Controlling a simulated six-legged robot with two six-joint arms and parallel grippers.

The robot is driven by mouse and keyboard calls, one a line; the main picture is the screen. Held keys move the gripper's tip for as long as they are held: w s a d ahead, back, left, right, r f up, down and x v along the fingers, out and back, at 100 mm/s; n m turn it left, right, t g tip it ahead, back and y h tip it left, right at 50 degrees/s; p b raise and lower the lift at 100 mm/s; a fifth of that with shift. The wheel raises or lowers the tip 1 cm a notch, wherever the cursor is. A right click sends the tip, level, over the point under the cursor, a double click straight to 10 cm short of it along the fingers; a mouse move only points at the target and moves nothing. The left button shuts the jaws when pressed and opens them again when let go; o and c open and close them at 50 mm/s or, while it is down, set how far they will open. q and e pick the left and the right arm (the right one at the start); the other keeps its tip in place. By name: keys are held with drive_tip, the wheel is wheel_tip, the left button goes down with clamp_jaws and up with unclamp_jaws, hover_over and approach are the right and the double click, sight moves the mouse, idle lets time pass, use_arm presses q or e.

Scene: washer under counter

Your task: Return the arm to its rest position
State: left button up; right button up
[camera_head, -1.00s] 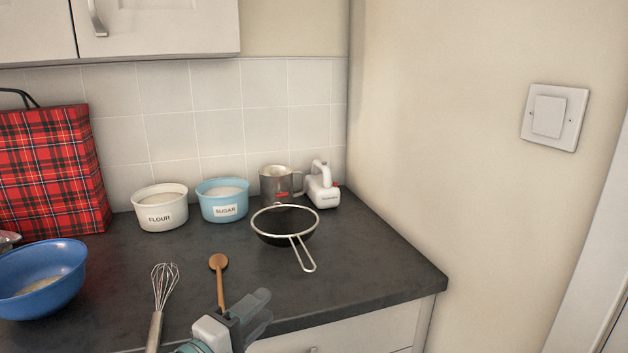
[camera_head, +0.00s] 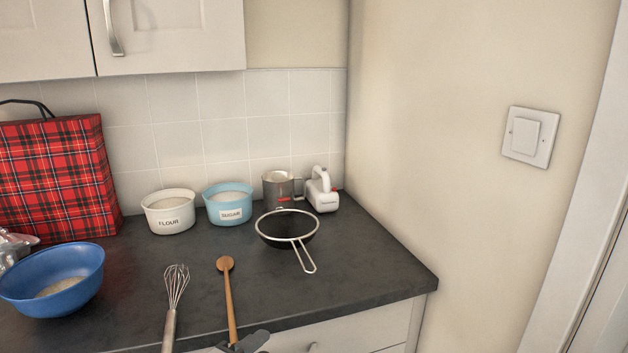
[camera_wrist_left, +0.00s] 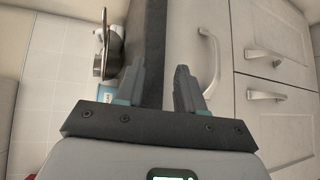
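My left gripper (camera_head: 246,343) shows only as dark fingertips at the bottom edge of the head view, in front of the counter's front edge. In the left wrist view the left gripper (camera_wrist_left: 158,82) is open, its two fingers apart with nothing held between them. Behind the fingers are the dark counter edge and the white cupboard fronts, turned sideways. The rest of the left arm is out of the head view. My right gripper is in neither view.
The dark counter (camera_head: 370,265) holds a whisk (camera_head: 174,300), wooden spoon (camera_head: 229,300), sieve (camera_head: 288,228), blue bowl (camera_head: 55,280), flour tub (camera_head: 168,212), sugar tub (camera_head: 228,204), metal jug (camera_head: 278,188) and white mixer (camera_head: 321,192). A tartan bag (camera_head: 60,180) stands left. The counter's right front is clear.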

use_arm(q)
drive_tip(key=s+a+f+g+y+p, duration=0.1)
drive_tip(key=s+f+g+y+p, duration=0.2)
drive_tip(key=s+f, duration=0.45)
drive_tip(key=s+f+g+p, duration=0.3)
drive_tip(key=s+f+g, duration=0.1)
drive_tip(key=f, duration=0.7)
drive_tip(key=s+f+m+g, duration=0.3)
drive_tip(key=s+m, duration=0.2)
drive_tip(key=s, duration=0.2)
drive_tip(key=s+f+m+g+y, duration=0.1)
drive_tip(key=s+f+m+g, duration=0.2)
drive_tip(key=s+m, duration=0.3)
drive_tip(key=shift+s+a+f+p, duration=0.25)
drive_tip(key=shift+s+p, duration=0.15)
drive_tip(key=shift+s, duration=0.55)
